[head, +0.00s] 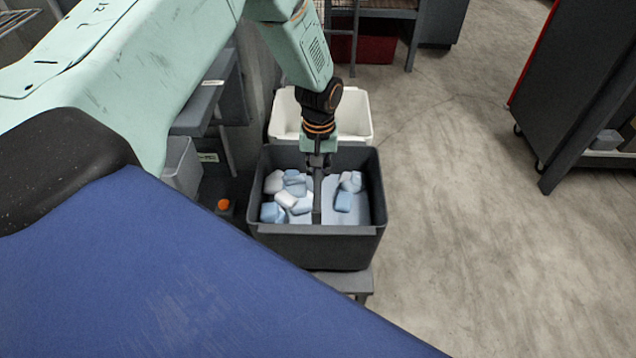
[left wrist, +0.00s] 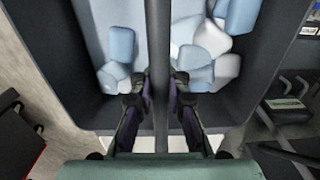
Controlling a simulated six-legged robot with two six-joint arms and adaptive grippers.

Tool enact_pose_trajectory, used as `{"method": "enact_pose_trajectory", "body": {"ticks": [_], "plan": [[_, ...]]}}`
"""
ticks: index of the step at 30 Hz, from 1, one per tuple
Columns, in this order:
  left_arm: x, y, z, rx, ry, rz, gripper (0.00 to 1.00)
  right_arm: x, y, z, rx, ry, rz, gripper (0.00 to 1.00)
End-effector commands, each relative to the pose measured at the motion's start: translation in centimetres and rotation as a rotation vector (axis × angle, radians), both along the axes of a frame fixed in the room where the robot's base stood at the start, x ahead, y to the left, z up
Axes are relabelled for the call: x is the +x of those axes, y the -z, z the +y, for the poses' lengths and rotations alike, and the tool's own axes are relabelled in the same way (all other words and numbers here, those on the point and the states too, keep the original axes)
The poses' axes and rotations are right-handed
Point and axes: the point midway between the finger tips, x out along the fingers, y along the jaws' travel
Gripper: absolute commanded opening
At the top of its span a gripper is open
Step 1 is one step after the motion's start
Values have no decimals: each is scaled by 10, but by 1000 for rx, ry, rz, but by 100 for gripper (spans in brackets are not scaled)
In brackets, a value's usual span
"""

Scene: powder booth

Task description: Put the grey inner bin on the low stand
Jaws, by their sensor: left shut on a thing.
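The grey inner bin (head: 315,245) is a dark, open-topped box with several pale blue and white pieces inside. A thin bar (head: 317,205) runs across its middle; it also shows in the left wrist view (left wrist: 158,40). My left gripper (head: 318,168) reaches down from above and is shut on this bar; in the left wrist view its fingers (left wrist: 160,88) close from both sides of it. A low grey stand (head: 345,282) shows under the bin's front right. I cannot tell whether the bin touches it. My right gripper is not in view.
A white bin (head: 353,112) stands just behind the grey one. Grey shelving (head: 205,105) and a small grey box (head: 182,165) are close on the left. An orange ball-like thing (head: 223,204) is low beside the bin. Open concrete floor (head: 450,180) lies to the right.

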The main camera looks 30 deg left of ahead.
Motion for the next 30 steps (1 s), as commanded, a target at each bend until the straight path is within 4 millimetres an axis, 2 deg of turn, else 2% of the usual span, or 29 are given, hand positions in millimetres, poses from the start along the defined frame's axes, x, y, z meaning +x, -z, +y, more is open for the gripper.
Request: {"method": "enact_pose_trajectory", "body": {"ticks": [6,19,20,28,30], "plan": [[0,31,0,0,-1,1,0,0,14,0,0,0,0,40],[0,35,0,0,0,0,0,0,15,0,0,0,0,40],[-1,35,0,0,0,2,13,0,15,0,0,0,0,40],[-1,35,0,0,0,2,36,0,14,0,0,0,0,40],[-1,35,0,0,0,2,37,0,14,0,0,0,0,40]]}}
